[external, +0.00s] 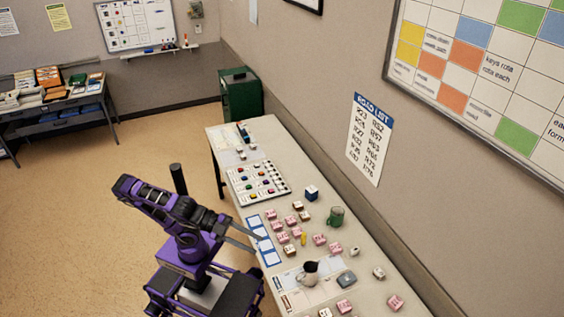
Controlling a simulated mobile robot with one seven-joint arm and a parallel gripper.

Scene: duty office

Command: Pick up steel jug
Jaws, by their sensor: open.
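A small jug (309,273), dark with a pale, shiny part, stands upright on the long table toward its near end; I take it for the steel jug. My gripper (257,243) is at the left edge of the table, over or beside a blue-and-white sheet. Its two thin grey fingers are spread apart with nothing seen between them. The jug is to the right of the fingertips and nearer the camera, clear of them.
Several pink and white blocks (320,239) lie around the jug. A board with coloured pieces (258,182) lies farther back. A wall runs along the table's right side.

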